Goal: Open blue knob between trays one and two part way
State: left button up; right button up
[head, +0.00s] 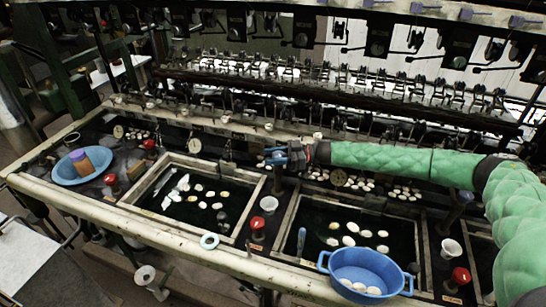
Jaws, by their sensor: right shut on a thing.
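The blue knob (275,157) stands on its post between the two framed water trays, toward their back edge. My right gripper (291,154), at the end of the green-sleeved arm from the right, is shut on the blue knob. The gripper hides part of it, and I cannot tell how far the knob is turned. The left tray (249,200) and the right tray (289,224) hold dark water with several pale cocoons. My left gripper is not in view.
A red knob (257,228) and a white cup (269,204) stand between the trays. A blue colander (366,268) sits on the right tray's front edge. A blue basin (70,172) is at left. Reeling machinery (330,95) spans the back.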

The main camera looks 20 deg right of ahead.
jog(key=o, duration=1)
jog(key=shift+c, duration=0.2)
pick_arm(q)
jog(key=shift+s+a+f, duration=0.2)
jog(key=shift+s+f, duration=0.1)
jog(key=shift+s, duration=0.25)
pick_arm(e)
jog(key=shift+d, duration=0.15)
jog(key=shift+d+f, duration=0.1)
jog(key=shift+d, duration=0.1)
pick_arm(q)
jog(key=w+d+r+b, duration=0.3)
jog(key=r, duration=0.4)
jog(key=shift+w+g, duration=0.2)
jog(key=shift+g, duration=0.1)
pick_arm(e)
jog(key=s+d, duration=0.1)
jog(key=d, duration=0.6)
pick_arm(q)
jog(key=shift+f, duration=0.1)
